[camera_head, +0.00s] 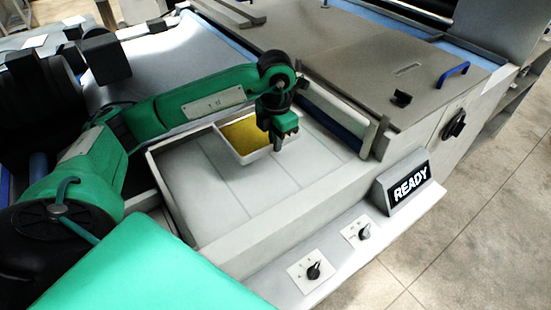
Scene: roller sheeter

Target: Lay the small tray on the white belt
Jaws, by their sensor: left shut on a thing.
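The small tray (241,138) is white-walled with a yellow inside. It is at the far edge of a light grey recessed bed (215,205) in front of the machine. My left gripper (279,143) comes down at the tray's right side and is shut on its right wall; the fingertips are small and partly hidden. I cannot tell whether the tray touches the bed. A broad whitish belt surface (180,60) lies behind my left arm, partly hidden by it. My right gripper is not in view.
A grey machine cover (350,60) with a blue handle (453,73) stands at the back right. A READY sign (408,186) and two knobs (314,271) (363,232) are on the front ledge. The bed's front part is clear.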

